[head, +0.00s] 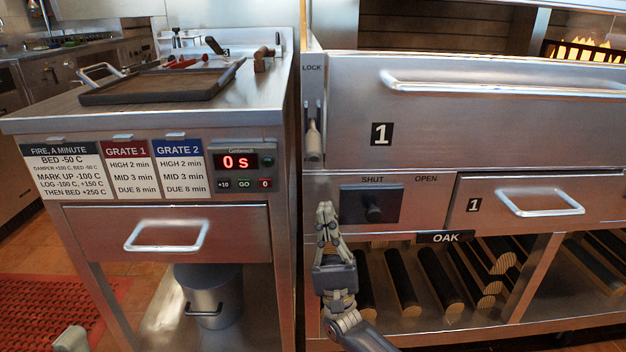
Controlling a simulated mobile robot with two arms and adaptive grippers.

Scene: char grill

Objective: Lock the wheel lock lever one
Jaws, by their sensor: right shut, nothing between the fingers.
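The lock lever (313,140) is a small metal handle hanging down in a narrow recess under the word LOCK, at the left end of grill unit 1's front. The LOCK label (312,69) sits above it. My right gripper (326,208) points upward below the lever, in front of the lower panel, left of the damper knob. Its fingers are closed together and hold nothing. In the picture a gap shows between its fingertips and the lever's lower end.
A long bar handle (500,85) crosses the front above. A side table (255,110) with a tray stands left.

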